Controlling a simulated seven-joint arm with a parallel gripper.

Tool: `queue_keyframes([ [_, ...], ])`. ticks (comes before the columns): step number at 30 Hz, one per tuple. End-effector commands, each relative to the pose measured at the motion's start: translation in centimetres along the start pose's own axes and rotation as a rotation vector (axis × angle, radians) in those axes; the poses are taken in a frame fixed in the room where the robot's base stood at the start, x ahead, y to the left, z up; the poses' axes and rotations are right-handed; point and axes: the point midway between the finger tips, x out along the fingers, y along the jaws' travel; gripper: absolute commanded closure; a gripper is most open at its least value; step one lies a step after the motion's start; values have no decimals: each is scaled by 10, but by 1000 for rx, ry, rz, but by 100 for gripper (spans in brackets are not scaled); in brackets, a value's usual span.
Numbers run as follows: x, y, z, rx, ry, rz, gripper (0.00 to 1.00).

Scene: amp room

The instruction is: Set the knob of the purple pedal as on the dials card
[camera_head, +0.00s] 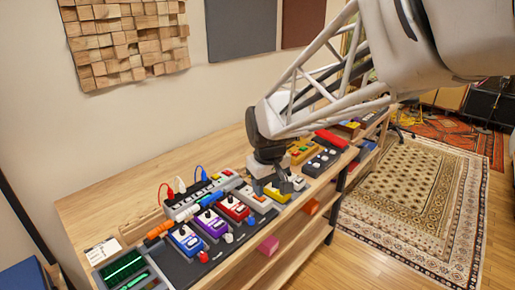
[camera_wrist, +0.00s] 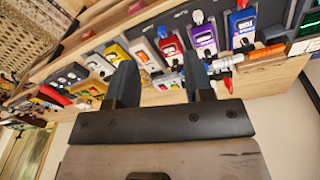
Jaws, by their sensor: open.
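The purple pedal (camera_head: 211,223) stands on the dark board between a blue and a red pedal. Its dark knob is small, and its pointer setting cannot be read. The purple pedal also shows at the upper right of the wrist view (camera_wrist: 204,37). A white card with small print (camera_head: 103,250), perhaps the dials card, stands at the left by the green screen; its marks are too small to read. It shows at the right edge of the wrist view (camera_wrist: 304,46). My gripper (camera_head: 284,186) is open and empty, near the yellow pedal, right of the purple one.
The blue pedal (camera_head: 186,239), red pedal (camera_head: 234,208) and yellow pedal (camera_head: 277,194) stand in the same row. Behind them is a power strip (camera_head: 198,194) with upright plugs and cables. A green-screened device (camera_head: 124,268) is at the left. Bare wood (camera_head: 120,195) lies behind.

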Motion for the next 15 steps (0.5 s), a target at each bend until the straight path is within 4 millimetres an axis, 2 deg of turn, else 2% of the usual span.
queue_keyframes([
  [15, -3, 2, 6, 12, 3, 1, 52],
])
